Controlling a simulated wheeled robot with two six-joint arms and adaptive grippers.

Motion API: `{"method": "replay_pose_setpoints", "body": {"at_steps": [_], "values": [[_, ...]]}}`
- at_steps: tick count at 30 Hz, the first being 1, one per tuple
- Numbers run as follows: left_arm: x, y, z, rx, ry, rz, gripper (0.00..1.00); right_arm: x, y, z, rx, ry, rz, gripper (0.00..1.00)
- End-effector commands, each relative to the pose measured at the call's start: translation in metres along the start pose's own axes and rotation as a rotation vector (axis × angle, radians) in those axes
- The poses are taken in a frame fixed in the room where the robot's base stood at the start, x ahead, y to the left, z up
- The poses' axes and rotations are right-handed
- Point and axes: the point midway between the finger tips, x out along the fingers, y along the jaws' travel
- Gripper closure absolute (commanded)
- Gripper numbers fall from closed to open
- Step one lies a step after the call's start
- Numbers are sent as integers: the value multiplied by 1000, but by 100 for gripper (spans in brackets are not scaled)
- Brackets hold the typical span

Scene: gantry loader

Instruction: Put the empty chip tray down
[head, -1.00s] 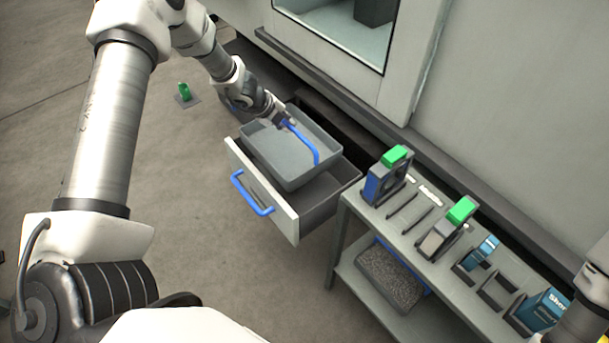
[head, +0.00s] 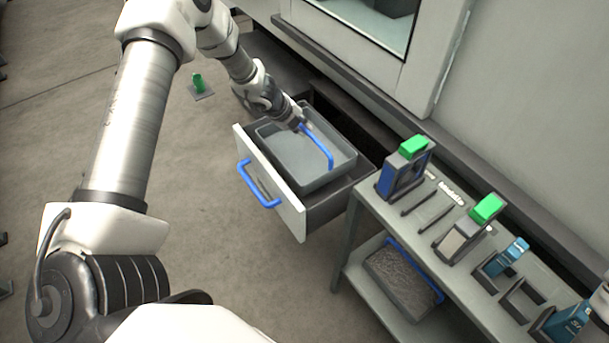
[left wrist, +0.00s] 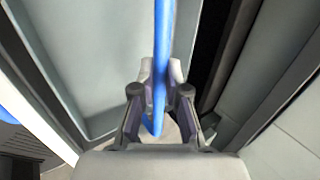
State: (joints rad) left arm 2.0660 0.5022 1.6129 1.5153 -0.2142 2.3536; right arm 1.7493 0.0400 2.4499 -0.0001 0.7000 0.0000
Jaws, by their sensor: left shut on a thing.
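The empty chip tray (head: 295,157) is a shallow grey tray with a blue bar handle (head: 322,147). It sits low within the open drawer (head: 291,213), its rim near the drawer's top edge. Whether its bottom touches the drawer floor is hidden. My left gripper (head: 297,123) is shut on the handle at the tray's far side. In the left wrist view the fingers (left wrist: 160,78) close around the blue bar, with the bare grey tray floor (left wrist: 95,60) to the left.
The drawer has a blue front handle (head: 258,186). To its right stands a grey cart (head: 455,270) with green-topped and blue items on top. A tray of dark chips (head: 402,283) is on its lower shelf. A machine wall (head: 530,110) rises behind. Floor at left is mostly clear.

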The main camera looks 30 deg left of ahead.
Motion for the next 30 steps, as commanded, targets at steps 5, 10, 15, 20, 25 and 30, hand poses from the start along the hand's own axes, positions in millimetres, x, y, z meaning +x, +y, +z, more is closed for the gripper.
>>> {"method": "replay_pose_setpoints", "body": {"at_steps": [5, 10, 15, 20, 25, 30], "values": [[30, 21, 0, -1, 0, 3, 100, 16, 0, 0, 0, 1, 0, 60], [51, 34, 0, -1, 0, 1, 100, 20, 0, 0, 0, 1, 0, 60], [73, 49, 0, -1, 0, 2, 100, 23, 0, 0, 0, 1, 0, 60], [82, 54, 0, 0, 0, -2, 100, 23, 0, 0, 0, 1, 0, 60], [82, 54, 0, 0, 0, -2, 100, 24, 0, 0, 0, 1, 0, 60], [84, 56, 0, 0, 0, 0, 66, 26, 0, 0, 0, 0, 0, 60]]}}
